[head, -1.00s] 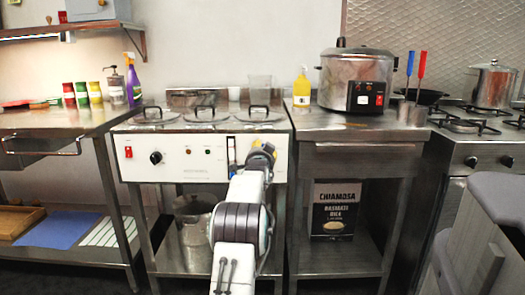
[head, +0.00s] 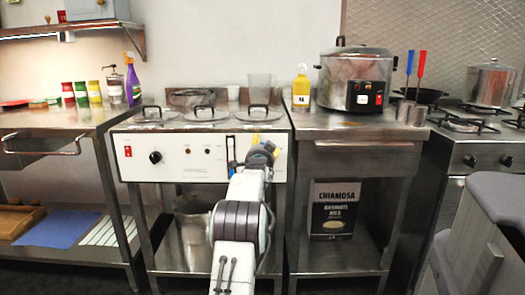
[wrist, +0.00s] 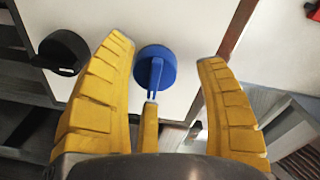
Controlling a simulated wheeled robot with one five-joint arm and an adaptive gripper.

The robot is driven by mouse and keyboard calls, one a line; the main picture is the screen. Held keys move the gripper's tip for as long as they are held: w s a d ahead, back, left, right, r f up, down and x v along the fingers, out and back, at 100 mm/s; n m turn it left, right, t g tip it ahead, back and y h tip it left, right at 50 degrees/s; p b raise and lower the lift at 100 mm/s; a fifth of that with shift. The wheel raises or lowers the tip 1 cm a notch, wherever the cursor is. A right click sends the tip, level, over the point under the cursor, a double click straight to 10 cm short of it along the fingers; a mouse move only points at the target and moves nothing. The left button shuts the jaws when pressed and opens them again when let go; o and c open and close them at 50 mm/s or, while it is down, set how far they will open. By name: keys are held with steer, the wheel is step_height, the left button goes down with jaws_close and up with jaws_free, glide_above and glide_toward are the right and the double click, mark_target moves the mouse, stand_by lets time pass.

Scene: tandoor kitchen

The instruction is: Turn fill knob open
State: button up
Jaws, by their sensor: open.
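A round blue knob (wrist: 155,66) with a raised lever shows on the white panel in the wrist view. It appears to be the fill knob, though no label is readable. My gripper (wrist: 165,52) is open, with one yellow finger on each side of the blue knob and apart from it. A narrow yellow piece stands below the knob, close to its lever; contact cannot be told. In the head view, my gripper (head: 264,148) is at the right end of the white front panel (head: 200,172) and hides the knob there.
A black knob (wrist: 65,52) sits left of the blue one in the wrist view. The counter with several lidded openings (head: 205,117) is above the panel. A yellow bottle (head: 301,88) and a steel cooker (head: 355,75) stand on the table to the right.

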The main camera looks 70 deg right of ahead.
steer(key=shift+a+f, duration=0.15)
steer(key=v, duration=1.1)
steer(key=shift+a, duration=0.3)
steer(key=shift+s, duration=0.15)
stand_by(0.7)
